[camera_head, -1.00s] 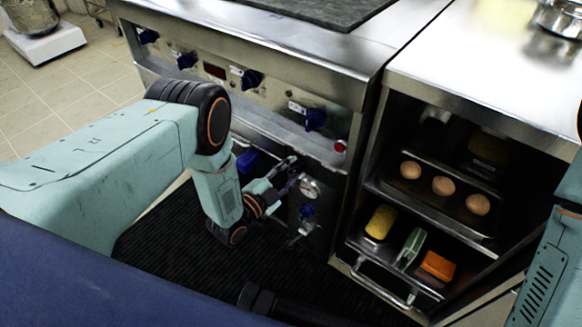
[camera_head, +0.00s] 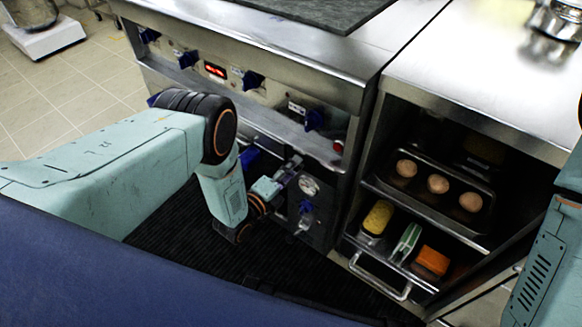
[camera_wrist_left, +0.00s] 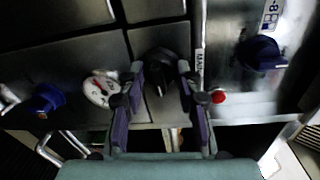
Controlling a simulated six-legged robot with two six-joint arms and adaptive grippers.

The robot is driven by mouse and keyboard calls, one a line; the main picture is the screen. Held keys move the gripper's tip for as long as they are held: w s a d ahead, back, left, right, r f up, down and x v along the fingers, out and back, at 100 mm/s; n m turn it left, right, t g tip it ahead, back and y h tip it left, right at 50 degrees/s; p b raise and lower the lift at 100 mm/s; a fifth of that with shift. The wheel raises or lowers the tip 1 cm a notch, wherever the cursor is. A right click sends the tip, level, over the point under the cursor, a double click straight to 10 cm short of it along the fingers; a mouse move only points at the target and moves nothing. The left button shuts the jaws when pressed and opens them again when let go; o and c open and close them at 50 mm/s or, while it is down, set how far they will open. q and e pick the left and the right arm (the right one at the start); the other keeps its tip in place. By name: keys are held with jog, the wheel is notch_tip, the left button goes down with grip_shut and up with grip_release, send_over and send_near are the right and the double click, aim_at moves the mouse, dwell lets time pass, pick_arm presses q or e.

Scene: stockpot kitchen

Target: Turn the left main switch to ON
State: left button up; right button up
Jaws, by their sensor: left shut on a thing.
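The main switch is a dark knob (camera_wrist_left: 160,62) on the stove's front panel, beside a "MAIN" label (camera_wrist_left: 199,66) in the left wrist view. My left gripper (camera_wrist_left: 161,80) has one finger on each side of the knob and is shut on it. In the head view my left gripper (camera_head: 291,170) reaches the lower panel just above the gauge and hides the switch. The knob's ON and OFF marks are not readable. A small display (camera_head: 215,70) on the upper panel glows red. My right gripper is out of view; only part of that arm shows.
A round gauge (camera_head: 309,185) and a blue valve handle (camera_head: 306,206) sit close below my left gripper. Blue knobs (camera_head: 253,80) line the upper panel near a red button (camera_head: 339,146).

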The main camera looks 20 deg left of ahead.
pick_arm(q)
jog(key=shift+d+m, duration=0.1)
jog(key=shift+m, duration=0.3)
jog(key=shift+s, duration=0.1)
jog(key=o, duration=1.2)
jog(key=shift+c, duration=0.2)
jog(key=v, duration=1.2)
